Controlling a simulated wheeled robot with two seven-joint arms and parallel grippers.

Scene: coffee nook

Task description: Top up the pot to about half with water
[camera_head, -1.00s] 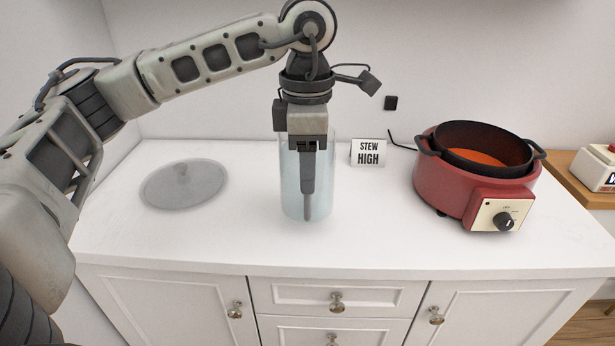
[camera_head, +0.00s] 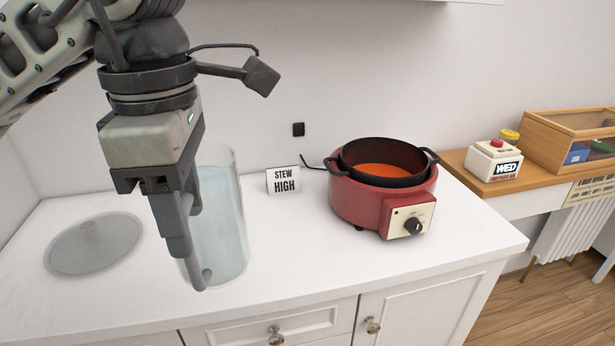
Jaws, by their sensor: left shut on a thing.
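The pot (camera_head: 352,154) is black and sits in a red cooker (camera_head: 352,200) with a dial, on the white counter. Orange-red liquid (camera_head: 388,171) shows inside it, below the rim. A clear tall jug (camera_head: 228,215) holds pale bluish water, left of the cooker. My left gripper (camera_head: 200,275) is in front of the jug, pointing down, and is shut on it. The gripper's far finger is partly hidden. The jug is upright; I cannot tell whether its base touches the counter. My right gripper is not in view.
A sign reading "STEW HIGH" (camera_head: 283,180) stands between jug and cooker. A round glass lid (camera_head: 95,248) lies at the left. A wooden shelf at the right bears a box with a red button (camera_head: 495,160) and a wooden case (camera_head: 560,128). The counter's front right is clear.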

